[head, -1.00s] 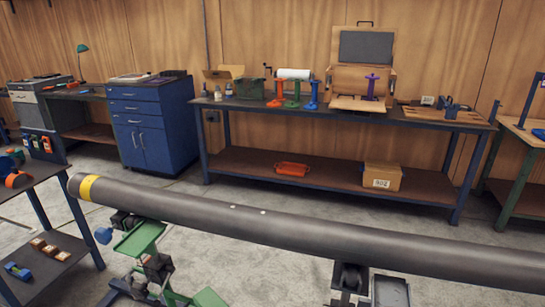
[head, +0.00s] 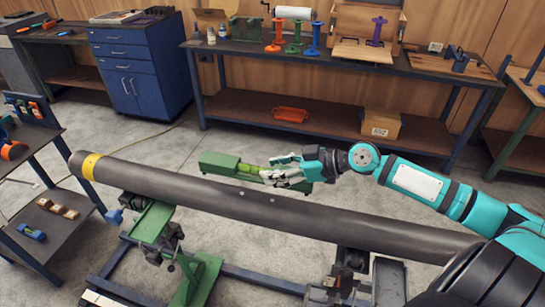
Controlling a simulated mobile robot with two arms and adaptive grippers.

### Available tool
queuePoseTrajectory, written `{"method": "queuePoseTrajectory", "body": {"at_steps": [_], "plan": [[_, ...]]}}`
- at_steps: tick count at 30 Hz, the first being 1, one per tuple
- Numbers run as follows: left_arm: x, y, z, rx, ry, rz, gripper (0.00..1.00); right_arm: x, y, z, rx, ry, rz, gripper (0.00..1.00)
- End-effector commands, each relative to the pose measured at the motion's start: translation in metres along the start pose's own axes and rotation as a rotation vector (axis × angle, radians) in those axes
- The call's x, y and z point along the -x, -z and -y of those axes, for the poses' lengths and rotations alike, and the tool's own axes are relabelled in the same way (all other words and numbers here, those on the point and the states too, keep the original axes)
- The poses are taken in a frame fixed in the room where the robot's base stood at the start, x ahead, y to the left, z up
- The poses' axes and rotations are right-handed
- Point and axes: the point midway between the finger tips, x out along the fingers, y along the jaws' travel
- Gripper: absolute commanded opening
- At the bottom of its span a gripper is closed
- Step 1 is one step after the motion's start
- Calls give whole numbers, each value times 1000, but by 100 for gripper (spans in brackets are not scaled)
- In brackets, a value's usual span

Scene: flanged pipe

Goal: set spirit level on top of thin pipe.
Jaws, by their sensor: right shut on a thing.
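The long dark grey pipe (head: 330,218) with a yellow band near its left end lies across the lower part of the head view on stands. A green spirit level (head: 222,163) with a yellow-green vial shows just beyond the pipe's upper edge, roughly along it. My right gripper (head: 275,176) is shut on the spirit level near its right half and hides part of it. I cannot tell whether the level touches the pipe or hangs clear of it. My left gripper is not in view.
A green pipe stand (head: 152,222) holds the pipe at left, a dark support (head: 350,262) at right. A small side table (head: 55,240) with blocks is at left. A workbench (head: 340,62) and a blue cabinet (head: 140,65) stand at the back, with free floor before them.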

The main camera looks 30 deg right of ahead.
Motion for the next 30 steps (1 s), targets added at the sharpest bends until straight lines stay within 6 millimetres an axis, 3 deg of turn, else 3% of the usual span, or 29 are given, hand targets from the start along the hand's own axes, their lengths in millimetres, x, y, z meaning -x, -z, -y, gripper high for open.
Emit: {"method": "queuePoseTrajectory", "body": {"at_steps": [8,30], "plan": [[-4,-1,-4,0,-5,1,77,-1,-1,-2,-1,-1,-3,0],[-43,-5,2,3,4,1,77,-22,-52,-2,0,-1,-2,0]]}}
